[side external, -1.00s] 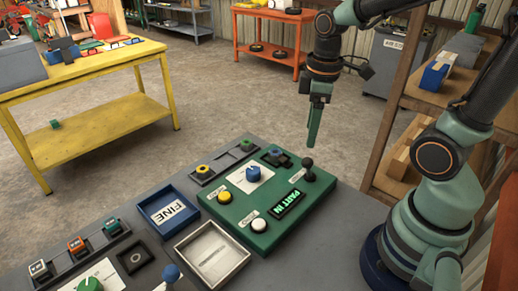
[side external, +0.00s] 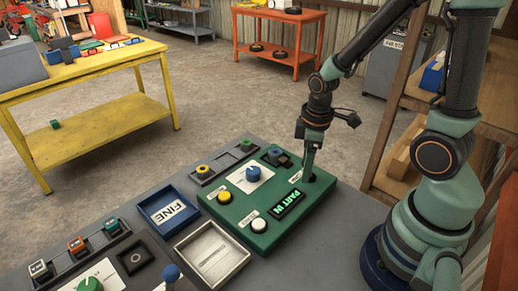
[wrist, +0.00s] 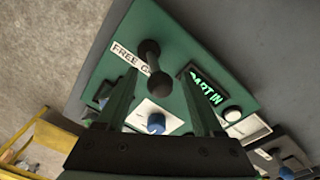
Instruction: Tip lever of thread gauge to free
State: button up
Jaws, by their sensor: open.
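The green thread gauge panel (side external: 231,216) lies on the grey bench. Its black, ball-ended lever (wrist: 152,68) stands out from the panel between my fingers in the wrist view. Beside it is a white label (wrist: 127,57) reading "FREE G", the rest hidden by the lever. My gripper (side external: 309,176) is open and pointed down at the lever, one finger on each side. In the side view my fingers mostly hide the lever. I cannot tell if either finger touches it. The display (side external: 288,203) reads "PART IN" in green.
The panel also has a blue knob (side external: 253,174), a yellow button (side external: 224,197) and a white button (side external: 258,225). A wooden shelf (side external: 395,190) stands behind my arm.

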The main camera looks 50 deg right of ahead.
grip_shut()
dwell(1.4)
